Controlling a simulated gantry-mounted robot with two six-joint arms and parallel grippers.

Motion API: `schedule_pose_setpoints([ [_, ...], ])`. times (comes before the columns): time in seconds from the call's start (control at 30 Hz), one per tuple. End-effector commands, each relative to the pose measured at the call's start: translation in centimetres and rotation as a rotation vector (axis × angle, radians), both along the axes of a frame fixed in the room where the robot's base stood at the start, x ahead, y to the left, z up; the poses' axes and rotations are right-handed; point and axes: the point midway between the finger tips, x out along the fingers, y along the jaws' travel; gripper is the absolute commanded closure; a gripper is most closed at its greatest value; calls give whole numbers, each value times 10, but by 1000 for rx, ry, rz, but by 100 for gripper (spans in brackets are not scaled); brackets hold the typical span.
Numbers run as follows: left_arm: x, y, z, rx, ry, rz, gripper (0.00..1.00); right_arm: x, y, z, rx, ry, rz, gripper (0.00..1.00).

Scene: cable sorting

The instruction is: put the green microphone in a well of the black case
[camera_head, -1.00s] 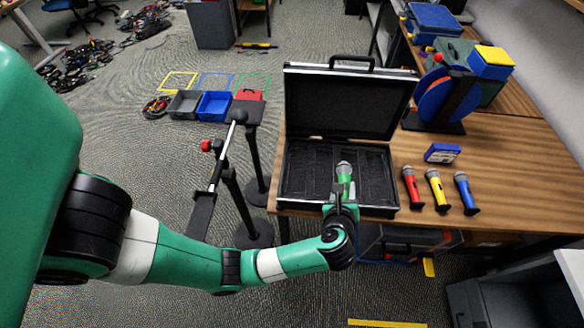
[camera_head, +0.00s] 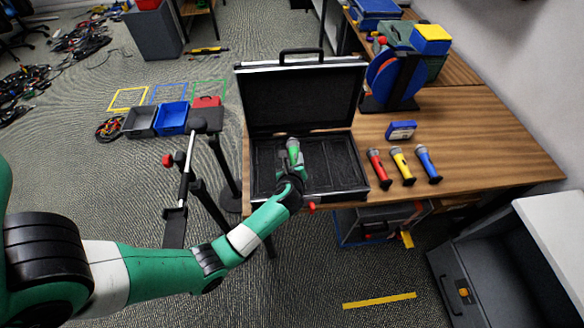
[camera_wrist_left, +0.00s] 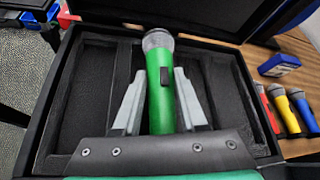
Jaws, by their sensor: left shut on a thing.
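The green microphone (camera_head: 293,155) has a silver mesh head and a dark switch. It is over the open black case (camera_head: 345,165), near the middle of its foam base. My left gripper (camera_head: 294,172) is shut on its handle. In the left wrist view, the gripper fingers (camera_wrist_left: 160,105) flank the green microphone (camera_wrist_left: 160,80), whose head points toward the case's lid. Long foam wells (camera_wrist_left: 90,90) show on both sides of it. I cannot tell how high it is above the foam. My right gripper is not in view.
Red (camera_head: 377,168), yellow (camera_head: 402,165) and blue (camera_head: 428,164) microphones lie on the wooden table (camera_head: 480,130) right of the case. A blue box (camera_head: 401,130) lies behind them. A cable reel (camera_head: 393,80) stands at the back. The case lid (camera_head: 300,97) stands open.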

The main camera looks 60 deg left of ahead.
Motion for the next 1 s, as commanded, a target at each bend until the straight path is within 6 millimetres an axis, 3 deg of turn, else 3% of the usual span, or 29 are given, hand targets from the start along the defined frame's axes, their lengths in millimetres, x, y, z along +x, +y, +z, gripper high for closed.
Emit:
schedule_pose_setpoints([
  [0.07, 1, 8, -10, 1, -2, 2, 100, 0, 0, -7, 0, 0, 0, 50],
  [0.3, 1, 14, -16, 1, -2, 0, 100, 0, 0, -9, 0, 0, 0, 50],
  [0.53, 2, 19, -53, 1, -1, 0, 100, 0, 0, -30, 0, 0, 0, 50],
  [0.9, 2, 19, -56, 2, -2, -2, 100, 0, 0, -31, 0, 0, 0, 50],
  [0.93, 2, 18, -56, 1, -1, -1, 55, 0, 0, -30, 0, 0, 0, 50],
  [1.0, 2, 18, -55, 1, -1, 0, 46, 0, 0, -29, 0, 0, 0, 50],
])
